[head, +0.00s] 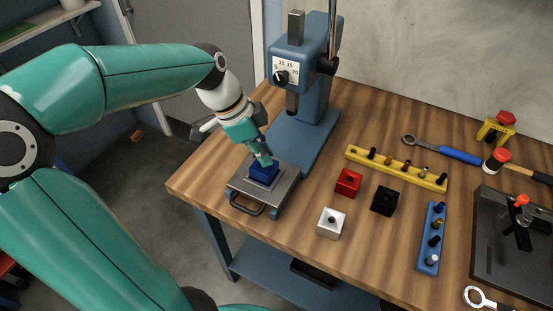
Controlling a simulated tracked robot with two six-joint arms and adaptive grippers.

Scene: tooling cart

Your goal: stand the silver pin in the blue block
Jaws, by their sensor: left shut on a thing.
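The blue block (262,176) sits on the grey plate (284,187) at the front of the press. My left gripper (266,159) reaches down from the upper left and is shut on the block, its fingertips at the block's top. The fingers hide part of the block's top, including any hole there. A pale, silvery pin (424,170) stands in the yellow rack (398,175). Another pale-topped pin (432,261) stands at the near end of the blue rack (424,257). I cannot tell for sure which is the silver pin. My right gripper is out of view.
The blue press (312,92) rises behind the plate. A dark grey plate with a clamp (500,250) and tools lie farther right. The bench's front left edge is close.

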